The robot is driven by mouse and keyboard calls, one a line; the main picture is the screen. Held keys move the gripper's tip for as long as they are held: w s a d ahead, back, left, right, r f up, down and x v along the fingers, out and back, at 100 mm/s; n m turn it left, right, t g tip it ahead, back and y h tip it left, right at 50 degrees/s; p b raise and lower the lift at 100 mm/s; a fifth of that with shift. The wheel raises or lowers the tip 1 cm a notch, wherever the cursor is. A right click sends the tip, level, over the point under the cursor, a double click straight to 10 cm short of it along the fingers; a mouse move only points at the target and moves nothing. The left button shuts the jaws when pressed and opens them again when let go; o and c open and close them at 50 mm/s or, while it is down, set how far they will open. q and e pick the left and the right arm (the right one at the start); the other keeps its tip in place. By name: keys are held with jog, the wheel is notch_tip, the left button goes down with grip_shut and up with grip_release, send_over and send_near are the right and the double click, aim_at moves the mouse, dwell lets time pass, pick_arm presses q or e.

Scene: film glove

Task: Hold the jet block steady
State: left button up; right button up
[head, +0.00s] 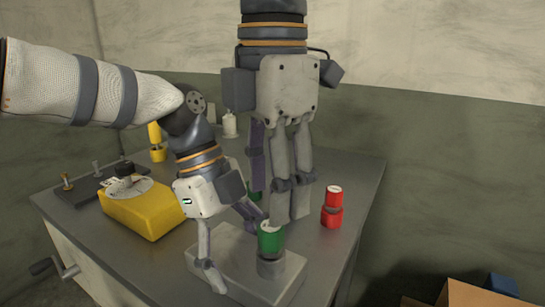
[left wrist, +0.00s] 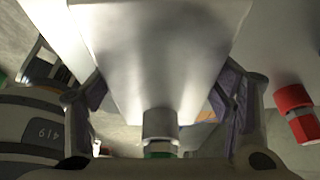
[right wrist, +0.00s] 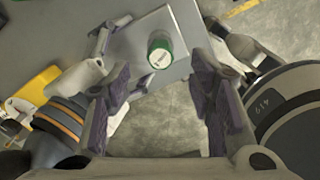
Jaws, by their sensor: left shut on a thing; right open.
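The jet block is a pale grey slab (head: 240,272) on the table, with a short round metal stub on it. A green-bodied, pale-topped cylinder (head: 270,238) sits at the stub; it also shows from above in the right wrist view (right wrist: 160,52). My left gripper (head: 232,245) is shut on the slab, one finger on each side. In the left wrist view the slab (left wrist: 165,60) fills the space between its fingers. My right gripper (head: 280,195) points down above and behind the green cylinder. Its fingers (right wrist: 162,98) are apart and empty.
A red cylinder (head: 332,208) stands on the grey table (head: 350,185) to the right. A yellow box with a dial (head: 145,208) stands at left, with a yellow bottle (head: 156,142) and a white bottle (head: 230,125) behind. Another green piece (head: 254,195) is partly hidden behind my left gripper.

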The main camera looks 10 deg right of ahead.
pick_arm(q)
jog(key=shift+f, duration=0.15)
pick_arm(e)
notch_tip(320, 180, up, 6)
jog(key=shift+f, duration=0.25)
pick_arm(q)
jog(key=o, duration=1.7)
jog(key=shift+o, duration=0.4)
